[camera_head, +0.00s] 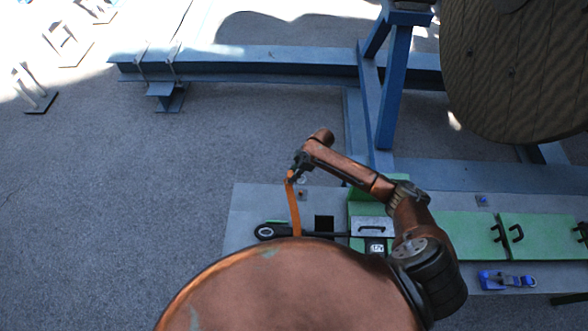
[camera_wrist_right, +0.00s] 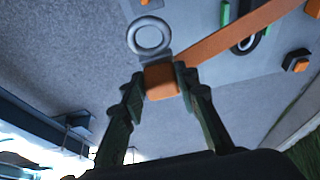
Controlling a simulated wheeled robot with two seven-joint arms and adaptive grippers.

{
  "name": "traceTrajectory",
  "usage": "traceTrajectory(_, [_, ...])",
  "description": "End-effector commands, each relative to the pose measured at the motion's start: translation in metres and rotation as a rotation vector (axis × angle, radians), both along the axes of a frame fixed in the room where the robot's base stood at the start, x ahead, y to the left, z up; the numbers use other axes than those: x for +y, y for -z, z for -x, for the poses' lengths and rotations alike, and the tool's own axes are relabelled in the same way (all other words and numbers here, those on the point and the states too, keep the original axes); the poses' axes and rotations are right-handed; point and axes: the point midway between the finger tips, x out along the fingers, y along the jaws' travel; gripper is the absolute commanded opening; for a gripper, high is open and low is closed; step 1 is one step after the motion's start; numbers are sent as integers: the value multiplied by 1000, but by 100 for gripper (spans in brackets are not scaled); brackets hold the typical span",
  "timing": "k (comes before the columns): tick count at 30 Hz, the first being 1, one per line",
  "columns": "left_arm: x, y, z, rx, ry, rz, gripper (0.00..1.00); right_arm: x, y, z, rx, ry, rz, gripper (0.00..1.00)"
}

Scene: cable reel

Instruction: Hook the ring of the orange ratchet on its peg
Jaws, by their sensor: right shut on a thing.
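My right gripper (camera_head: 292,174) is above the grey panel, at the upper end of an orange strap (camera_head: 294,212). In the right wrist view the two fingers of this gripper (camera_wrist_right: 161,86) are shut on the orange ratchet (camera_wrist_right: 161,80). A grey metal ring (camera_wrist_right: 149,36) sticks out beyond the ratchet, away from the gripper. The orange strap (camera_wrist_right: 240,33) runs from it to the upper right. I cannot clearly make out the peg. My left gripper is not in view.
The grey panel (camera_head: 243,203) carries a black tool with a round end (camera_head: 265,232), green boxes (camera_head: 540,237) with black handles and a blue ratchet (camera_head: 505,280). A blue steel frame (camera_head: 390,95) and a large reel (camera_head: 515,70) stand behind. Open floor lies to the left.

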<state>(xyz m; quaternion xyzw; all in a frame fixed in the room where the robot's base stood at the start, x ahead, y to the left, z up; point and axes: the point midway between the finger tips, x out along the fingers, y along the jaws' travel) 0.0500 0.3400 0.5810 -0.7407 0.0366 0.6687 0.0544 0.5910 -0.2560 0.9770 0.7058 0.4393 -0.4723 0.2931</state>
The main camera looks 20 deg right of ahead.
Motion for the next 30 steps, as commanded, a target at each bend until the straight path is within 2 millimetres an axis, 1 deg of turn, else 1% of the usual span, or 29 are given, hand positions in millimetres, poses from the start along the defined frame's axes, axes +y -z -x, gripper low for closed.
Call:
traceTrajectory(4, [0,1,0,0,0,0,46,-1,4,0,-2,-10,0,0])
traceTrajectory(11, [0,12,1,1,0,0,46,-1,16,0,-2,-9,0,0])
traceTrajectory(30, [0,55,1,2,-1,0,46,-1,64,0,-2,-8,0,0])
